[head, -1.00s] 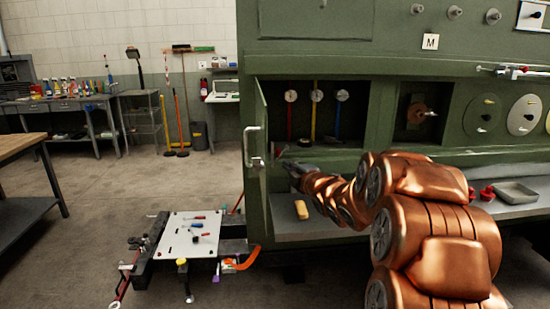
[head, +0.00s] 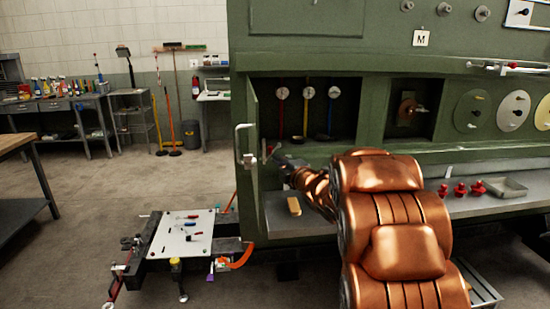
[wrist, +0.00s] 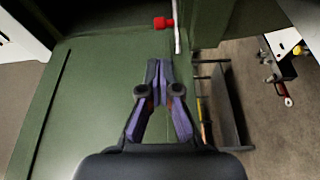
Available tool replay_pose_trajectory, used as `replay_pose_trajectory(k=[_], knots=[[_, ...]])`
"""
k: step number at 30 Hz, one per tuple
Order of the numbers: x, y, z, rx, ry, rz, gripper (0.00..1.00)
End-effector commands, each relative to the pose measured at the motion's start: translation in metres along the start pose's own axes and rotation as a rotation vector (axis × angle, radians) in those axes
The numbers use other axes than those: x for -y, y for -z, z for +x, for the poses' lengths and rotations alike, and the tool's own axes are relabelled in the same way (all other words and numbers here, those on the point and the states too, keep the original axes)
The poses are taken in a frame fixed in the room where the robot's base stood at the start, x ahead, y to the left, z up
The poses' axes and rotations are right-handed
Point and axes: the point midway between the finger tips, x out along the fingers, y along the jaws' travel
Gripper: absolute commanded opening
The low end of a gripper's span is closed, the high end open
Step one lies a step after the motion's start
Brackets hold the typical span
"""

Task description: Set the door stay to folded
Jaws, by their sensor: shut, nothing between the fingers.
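The green cabinet door (head: 253,150) stands open at the left edge of the gauge recess, with a pale handle (head: 245,140) on it. In the wrist view, a thin pale rod (wrist: 178,30) with a red knob (wrist: 162,22) beside it lies beyond the fingertips; it looks like the door stay, but its ends are cut off or unclear. My gripper (head: 276,158) is at the recess's lower left, just inside the door. In the wrist view, my gripper (wrist: 158,68) has its fingers together and empty, apart from the rod and knob, over a green panel (wrist: 90,95).
Several gauges (head: 308,93) hang in the recess. A yellow block (head: 294,206) lies on the grey ledge (head: 300,225) below. Red parts (head: 461,189) and a grey tray (head: 507,187) stand right. A low cart with a white board (head: 185,238) stands left of the cabinet.

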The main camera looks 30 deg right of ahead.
Motion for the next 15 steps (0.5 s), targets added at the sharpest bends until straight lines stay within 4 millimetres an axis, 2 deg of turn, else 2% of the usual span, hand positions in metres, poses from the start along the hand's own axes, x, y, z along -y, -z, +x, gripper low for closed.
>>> replay_pose_trajectory(k=[15], knots=[[-0.001, 0.001, 0.059, -0.001, 0.002, 0.003, 0.00]])
